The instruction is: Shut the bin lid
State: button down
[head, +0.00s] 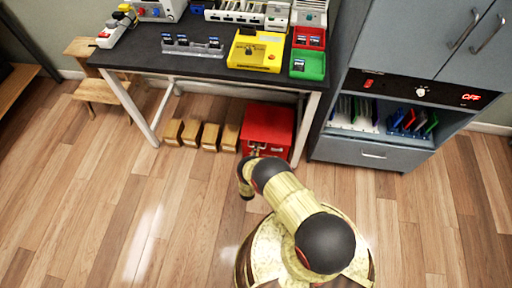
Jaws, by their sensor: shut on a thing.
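The red bin (268,122) stands on the floor under the right end of the dark worktable. Its lid shows as a broad red top face; I cannot tell from this view whether it is fully down. My gripper (257,149) is at the bin's front edge, small and partly hidden behind my own arm. It is shut on what looks like the front edge or handle of the bin lid. The exact contact is too small to make out.
Several wooden blocks (208,134) stand left of the bin. The table's legs (304,130) flank this space. A grey cabinet (372,152) with shelves stands to the right. A yellow tray (256,51) and a green bin (307,64) sit on the worktable. The front floor is clear.

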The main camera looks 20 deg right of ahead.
jog(key=shift+s+a+f, duration=0.15)
jog(key=shift+s+f, duration=0.2)
jog(key=shift+f, duration=0.2)
jog(key=c, duration=2.3)
grip_release()
jog(key=shift+o, duration=1.2)
jog(key=shift+w+r, duration=0.1)
jog(key=shift+w, duration=0.05)
jog(key=shift+r, duration=0.1)
jog(key=r+v, duration=0.1)
jog(key=v, duration=1.1)
jog(key=shift+f, duration=0.4)
